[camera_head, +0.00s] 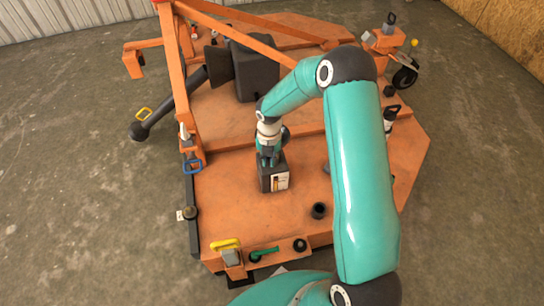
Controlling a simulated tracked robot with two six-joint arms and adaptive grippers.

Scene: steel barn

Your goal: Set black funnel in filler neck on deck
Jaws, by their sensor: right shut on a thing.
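My right gripper (269,160) points down at the top of a dark boxy can (273,178) with a pale label, and is shut on its top part. The can is upright over the orange deck (235,195); whether it touches the deck is unclear. A short black round piece with a dark open top (318,210) stands on the deck to its right, looking like the filler neck; I cannot be sure. I cannot make out the black funnel for certain; my arm hides part of the deck. My left gripper is not in view.
A large dark gearbox (254,68) and orange beams (175,75) stand behind. A dark shaft (168,115) sticks out left. A yellow handle (225,244) and green-handled tool (264,253) are at the front edge. A black-and-white bottle (389,121) stands right. Bare concrete surrounds the deck.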

